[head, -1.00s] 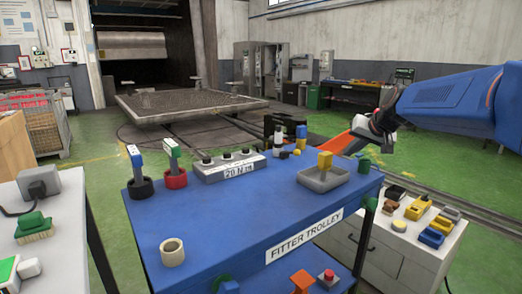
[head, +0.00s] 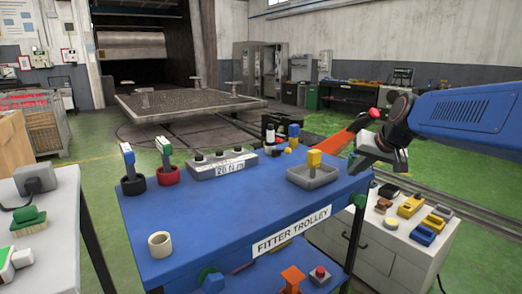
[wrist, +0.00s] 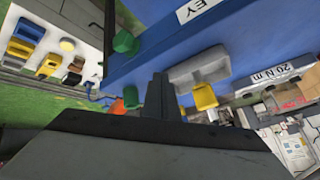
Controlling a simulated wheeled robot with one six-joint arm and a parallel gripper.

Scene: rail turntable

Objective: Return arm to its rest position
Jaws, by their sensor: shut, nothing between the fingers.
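My arm comes in from the right in the head view, with the dark gripper (head: 378,152) at its end, just beyond the right edge of the blue fitter trolley (head: 215,223). In the wrist view the two dark fingers (wrist: 160,92) are together with nothing between them. They point past the trolley's edge. The grey tray (head: 316,178) with a yellow block (head: 314,159) is on the trolley top, left of the gripper and apart from it in the head view.
The trolley also carries a grey socket block (head: 222,163), two tools in round holders and a cream ring (head: 161,244). A white cabinet (head: 385,243) with several small blocks stands at right. An orange lever (head: 345,135) with a red knob is behind the gripper.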

